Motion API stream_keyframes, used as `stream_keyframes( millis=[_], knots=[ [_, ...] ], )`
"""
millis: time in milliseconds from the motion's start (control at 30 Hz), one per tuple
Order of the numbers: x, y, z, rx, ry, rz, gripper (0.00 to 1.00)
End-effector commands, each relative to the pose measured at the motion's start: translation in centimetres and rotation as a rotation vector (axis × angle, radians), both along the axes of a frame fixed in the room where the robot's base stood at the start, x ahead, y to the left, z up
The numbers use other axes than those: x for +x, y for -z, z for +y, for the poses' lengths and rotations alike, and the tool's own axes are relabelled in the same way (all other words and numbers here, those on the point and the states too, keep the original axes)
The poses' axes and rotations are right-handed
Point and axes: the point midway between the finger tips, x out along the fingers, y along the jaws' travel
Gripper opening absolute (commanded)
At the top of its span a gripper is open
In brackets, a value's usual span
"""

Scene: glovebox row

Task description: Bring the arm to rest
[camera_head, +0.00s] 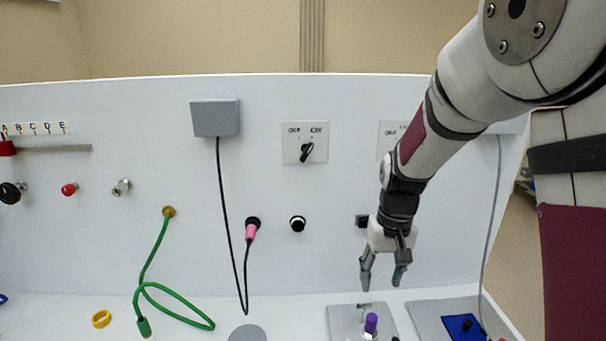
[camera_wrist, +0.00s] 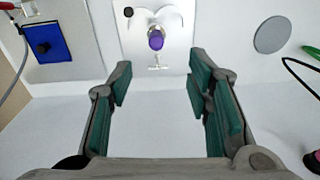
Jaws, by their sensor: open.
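My gripper (camera_head: 382,270) hangs from my arm at the right of the head view, fingers pointing down. Its jaws are apart, with nothing between them. In the wrist view my gripper (camera_wrist: 160,95) shows two green-padded fingers spread wide over bare white surface. Beyond the fingertips stands a purple-topped knob (camera_wrist: 156,40) on a pale metal plate (camera_wrist: 180,62). In the head view the purple knob (camera_head: 371,323) is just below my gripper, with a visible gap between them.
The upright white panel (camera_head: 330,255) carries switches, a pink plug (camera_head: 252,231) and a green cable (camera_head: 160,288). A blue pad (camera_head: 463,327) lies on a grey plate at lower right. A yellow ring (camera_head: 101,318) and a grey disc (camera_head: 247,333) lie on the bench.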

Motion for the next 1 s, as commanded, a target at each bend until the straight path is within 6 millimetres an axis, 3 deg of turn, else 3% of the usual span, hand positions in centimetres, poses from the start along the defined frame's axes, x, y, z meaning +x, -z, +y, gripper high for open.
stream_keyframes(
  millis=[33,200,500,800,1000],
  knots=[
    [-0.9,-2.0,0.1,0.013,-0.001,-0.028,0.45],
    [-4.3,-7.2,0.3,0.042,-0.010,-0.105,0.45],
    [-11.7,-13.8,0.3,0.048,-0.032,-0.244,0.45],
    [-19.2,-16.9,0.0,-0.001,-0.048,-0.381,0.45],
    [-22.0,-17.2,-0.2,-0.035,-0.049,-0.434,0.45]
  ],
)
